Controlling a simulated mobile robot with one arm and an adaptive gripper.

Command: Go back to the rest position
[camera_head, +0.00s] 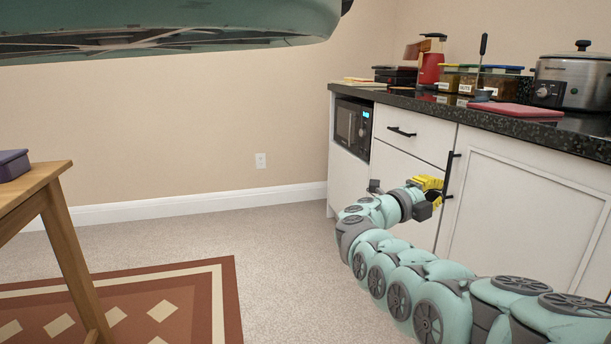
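My gripper (428,188) is at the end of my pale green arm, in the middle right of the head view. It has yellow parts and dark parts and is small in the picture. It is in front of the white cabinet (540,212), close in the picture to a black vertical handle (448,176). I cannot tell whether it touches the cabinet or handle. I see nothing held in it, and its finger opening is not clear. My arm stretches from the lower right corner toward the cabinet, low over the carpet.
A dark countertop (490,112) holds a slow cooker (575,80), a red board (515,110), food containers (468,78) and a red appliance (431,66). A microwave (353,128) sits below. A wooden table (45,185) with a purple box (12,166) stands left. Carpet (285,240) between is clear.

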